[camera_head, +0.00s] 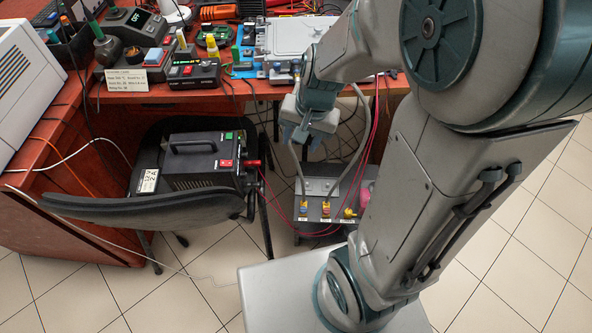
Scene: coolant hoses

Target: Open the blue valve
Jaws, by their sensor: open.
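A low grey unit (328,231) stands on the floor below the bench, with coolant hoses running up from it. A small fitting with blue and yellow parts (303,206), which looks like the blue valve, sits at its left. A similar red and yellow fitting (326,209) is to its right, then a yellow piece (349,213). They are too small to tell the handle positions. My gripper (301,136) is open and points down in front of the bench edge, above the unit and apart from the valve. I see nothing held in it.
A black chair (150,208) with a black power box (203,160) on its seat stands left of the unit. Thin red cables (372,150) hang down to the unit's right. The red bench (170,97) above is crowded with devices.

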